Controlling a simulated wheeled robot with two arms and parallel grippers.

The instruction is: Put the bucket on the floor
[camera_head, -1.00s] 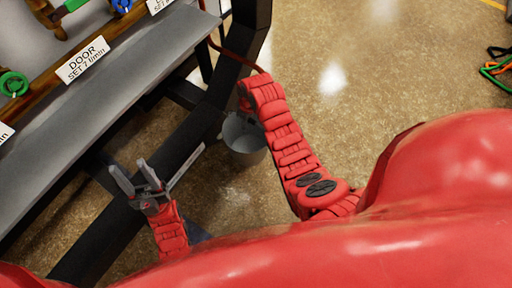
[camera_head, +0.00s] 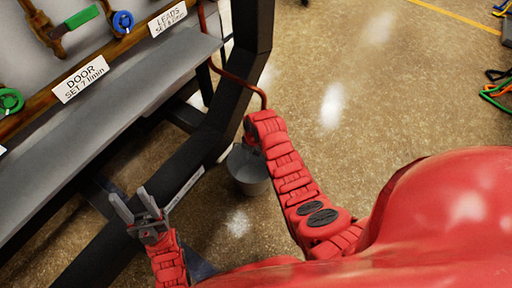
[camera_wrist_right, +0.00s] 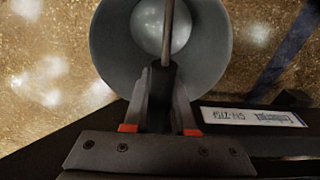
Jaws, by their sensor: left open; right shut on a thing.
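The grey bucket (camera_head: 247,170) hangs below my right gripper (camera_head: 247,138) in the head view, beside the black frame. In the right wrist view the bucket (camera_wrist_right: 212,45) is seen from above, with its open mouth and empty-looking inside. There my right gripper (camera_wrist_right: 160,100) is shut on the bucket's handle (camera_wrist_right: 168,35), which runs up across the mouth. I cannot tell whether the bucket's base touches the floor (camera_head: 350,150). My left gripper (camera_head: 138,208) is open and empty, above the black frame at the lower left.
The black frame (camera_head: 205,145) and a grey ledge (camera_head: 110,90) with valves and labels stand on the left. Coloured cables (camera_head: 497,90) lie at the far right. The floor between is clear.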

